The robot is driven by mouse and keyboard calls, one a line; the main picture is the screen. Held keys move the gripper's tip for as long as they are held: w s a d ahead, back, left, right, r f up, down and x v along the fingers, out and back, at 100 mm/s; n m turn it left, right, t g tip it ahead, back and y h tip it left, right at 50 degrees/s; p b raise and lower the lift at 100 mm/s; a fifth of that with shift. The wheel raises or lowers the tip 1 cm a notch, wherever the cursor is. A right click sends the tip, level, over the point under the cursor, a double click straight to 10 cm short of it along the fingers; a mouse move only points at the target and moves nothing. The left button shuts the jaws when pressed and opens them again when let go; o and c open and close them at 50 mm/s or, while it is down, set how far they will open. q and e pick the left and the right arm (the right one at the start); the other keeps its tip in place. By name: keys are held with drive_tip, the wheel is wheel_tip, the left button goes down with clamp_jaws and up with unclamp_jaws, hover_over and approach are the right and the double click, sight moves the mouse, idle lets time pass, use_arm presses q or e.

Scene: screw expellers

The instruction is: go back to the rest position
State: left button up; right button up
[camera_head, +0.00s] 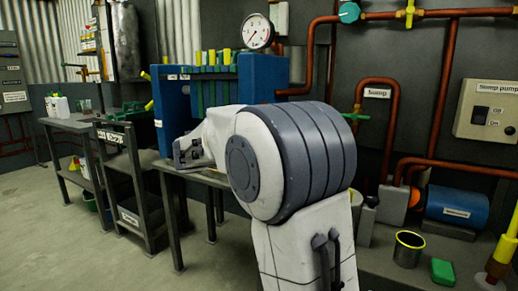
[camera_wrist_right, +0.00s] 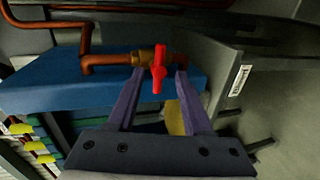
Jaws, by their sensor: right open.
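My right arm fills the middle of the head view, and its gripper (camera_head: 187,152) is small and partly seen in front of the blue machine (camera_head: 262,80). In the right wrist view the two purple fingers of this gripper (camera_wrist_right: 160,72) are apart. A red valve handle (camera_wrist_right: 158,70) on a brass valve shows between the fingertips; I cannot tell whether they touch it. A copper pipe (camera_wrist_right: 100,60) runs to the valve above a blue surface (camera_wrist_right: 50,83). My left gripper is not in view.
A dark shelf unit (camera_head: 128,170) and a bench (camera_head: 70,124) stand at the left, with clear floor (camera_head: 90,255) in front. At the right are copper pipes (camera_head: 448,90), a blue motor (camera_head: 455,206), a metal can (camera_head: 408,249) and a green block (camera_head: 442,272). A gauge (camera_head: 257,31) hangs above.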

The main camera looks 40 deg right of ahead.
drive_tip(key=shift+v, duration=1.25)
drive_tip(key=s+a+f+n+g+y+p, duration=0.1)
drive_tip(key=s+a+f+y+p, duration=0.1)
drive_tip(key=s+a+f+y, duration=0.5)
drive_tip(key=s+a+f+n+g+p, duration=0.1)
drive_tip(key=s+a+f+p, duration=0.15)
drive_tip(key=s+a, duration=0.6)
drive_tip(key=s+a+f+n+g+y+p, duration=0.1)
drive_tip(key=s+a+f+y+p, duration=0.2)
drive_tip(key=a, duration=0.9)
drive_tip(key=s+a+f+g+y+p, duration=0.25)
drive_tip(key=s+a+y, duration=0.35)
drive_tip(key=s, duration=0.6)
wheel_tip(320, 180, up, 38)
drive_tip(key=a+h+p, duration=0.1)
drive_tip(key=p, duration=3.5)
drive_tip(key=shift+p, duration=0.3)
